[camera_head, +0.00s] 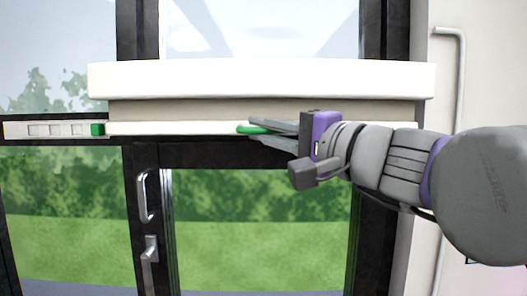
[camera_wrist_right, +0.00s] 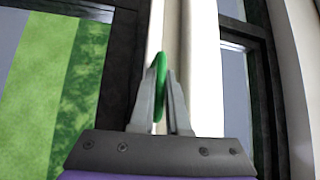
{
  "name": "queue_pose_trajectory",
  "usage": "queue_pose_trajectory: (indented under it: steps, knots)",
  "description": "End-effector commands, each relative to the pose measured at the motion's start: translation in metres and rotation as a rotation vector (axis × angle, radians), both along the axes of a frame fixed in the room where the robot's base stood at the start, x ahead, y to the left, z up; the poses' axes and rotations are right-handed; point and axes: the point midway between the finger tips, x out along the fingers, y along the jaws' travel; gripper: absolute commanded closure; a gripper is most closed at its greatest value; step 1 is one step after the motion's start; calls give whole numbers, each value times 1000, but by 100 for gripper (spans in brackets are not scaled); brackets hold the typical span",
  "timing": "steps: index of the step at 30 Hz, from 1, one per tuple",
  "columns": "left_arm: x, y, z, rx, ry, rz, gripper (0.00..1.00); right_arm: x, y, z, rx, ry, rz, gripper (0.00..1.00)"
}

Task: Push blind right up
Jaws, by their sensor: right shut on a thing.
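The blind (camera_head: 180,128) is a white bar with a beige stack above it, gathered under a white headrail (camera_head: 260,79) across the window. A green handle (camera_head: 245,129) sits at the middle of the bottom bar. My right gripper (camera_head: 252,130) comes in from the right and is shut on the green handle. In the right wrist view the two grey fingers (camera_wrist_right: 163,105) close around the green handle (camera_wrist_right: 158,75). My left gripper does not show in either view.
A black-framed glass door with a metal handle (camera_head: 146,196) stands below the blind. A white strip with a green end (camera_head: 98,129) lies at the left. A pale pipe (camera_head: 461,90) runs down the right wall.

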Motion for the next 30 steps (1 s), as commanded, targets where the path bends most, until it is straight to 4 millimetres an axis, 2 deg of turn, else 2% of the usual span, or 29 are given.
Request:
queue_pose_trajectory:
  steps: [3, 9, 22, 23, 27, 28, 30]
  knots:
    - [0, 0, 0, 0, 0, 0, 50, -1, 0, 13, 0, 1, 2, 100]
    - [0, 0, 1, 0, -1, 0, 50, -2, 1, 26, 1, 0, 5, 100]
    - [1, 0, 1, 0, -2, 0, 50, -3, 1, 30, 3, -1, 8, 100]
    - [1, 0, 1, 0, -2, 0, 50, -3, 1, 30, 3, -1, 8, 85]
    - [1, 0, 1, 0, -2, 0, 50, -3, 1, 30, 2, -1, 7, 60]
    - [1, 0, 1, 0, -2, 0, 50, -3, 1, 30, 2, -1, 5, 56]
    - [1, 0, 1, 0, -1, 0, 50, -2, 1, 29, 1, -1, 5, 56]
